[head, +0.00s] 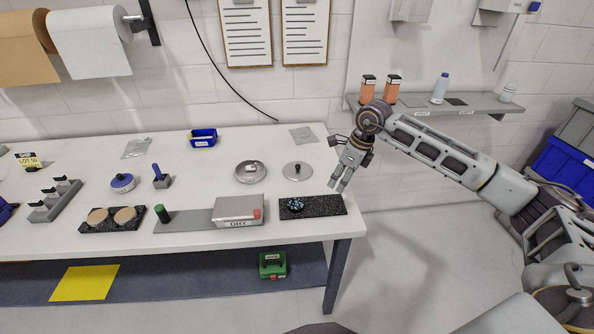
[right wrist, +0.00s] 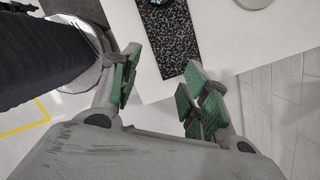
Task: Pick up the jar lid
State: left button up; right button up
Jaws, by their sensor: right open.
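A round grey metal disc with a small dark knob (head: 298,171), which looks like the jar lid, lies flat on the white table (head: 100,245) near its right end. A similar round metal piece (head: 250,172) with a small item on it sits just left of it. My right gripper (head: 340,185) is open and empty, with its fingers pointing down, right of the disc near the table's right edge. In the right wrist view its green-padded fingers (right wrist: 163,92) are apart with nothing between them. My left gripper is not in view.
A black speckled mat (head: 325,206) holding a small dark bluish object (head: 295,205) lies in front of the disc. A metal box (head: 238,211) stands to its left. A wall shelf (head: 430,108) with bottles is behind my right arm.

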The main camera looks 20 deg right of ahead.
aim_at(295, 171)
jog(key=i+j, duration=0.1)
jog(key=i, duration=0.35)
jog(key=i+j, duration=0.15)
jog(key=i, duration=0.3)
